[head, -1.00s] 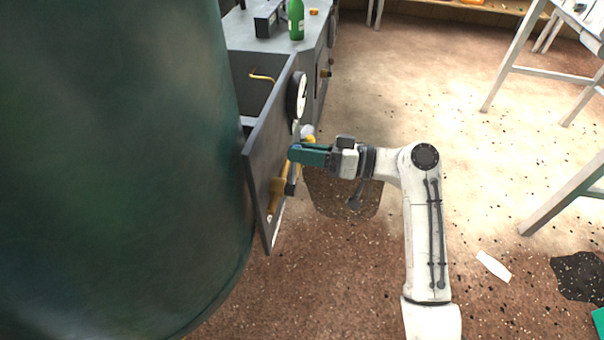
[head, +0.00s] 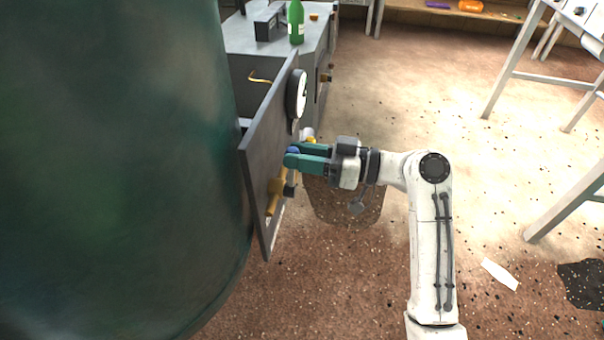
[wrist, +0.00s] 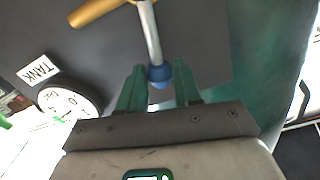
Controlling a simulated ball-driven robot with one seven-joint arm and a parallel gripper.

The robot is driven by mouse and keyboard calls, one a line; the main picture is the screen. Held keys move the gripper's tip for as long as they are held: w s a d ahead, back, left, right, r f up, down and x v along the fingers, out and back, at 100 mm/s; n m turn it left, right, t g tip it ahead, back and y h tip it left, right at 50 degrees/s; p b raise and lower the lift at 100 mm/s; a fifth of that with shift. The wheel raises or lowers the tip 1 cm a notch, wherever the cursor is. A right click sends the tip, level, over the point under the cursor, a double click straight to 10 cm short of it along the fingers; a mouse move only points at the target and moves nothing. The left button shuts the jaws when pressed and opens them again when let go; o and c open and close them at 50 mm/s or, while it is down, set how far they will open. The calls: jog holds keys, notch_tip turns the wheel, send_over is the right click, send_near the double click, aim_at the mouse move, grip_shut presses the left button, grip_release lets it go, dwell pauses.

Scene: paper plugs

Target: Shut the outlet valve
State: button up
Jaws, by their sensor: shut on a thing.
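A valve with a brass body (head: 273,196) sits on the grey upright panel (head: 262,150). In the wrist view its brass part (wrist: 95,11) is at the top, and a metal lever (wrist: 149,30) runs from it to a blue knob (wrist: 158,75). The knob also shows at the fingertips in the head view (head: 291,152). My gripper (head: 292,159) is level, to the right of the panel, with its green fingers on either side of the knob. It is shut on the knob. The fingers and wrist hide part of the lever in the head view.
A round gauge (head: 297,93) sits on the panel above the valve, beside a TANK label (wrist: 38,70). A large dark green tank (head: 110,170) fills the left. A bench with a green bottle (head: 296,22) stands behind. Open floor lies to the right, with a white scrap (head: 499,274).

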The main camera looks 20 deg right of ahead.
jog(key=shift+f, duration=0.15)
jog(key=n+b, duration=0.1)
jog(key=s+a+n+b, duration=0.1)
jog(key=b, duration=0.1)
jog(key=shift+s+r, duration=0.2)
jog(key=shift+s, duration=0.05)
dwell(0.3)
jog(key=o, duration=0.8)
jog(key=shift+n, duration=0.3)
jog(key=shift+v, duration=2)
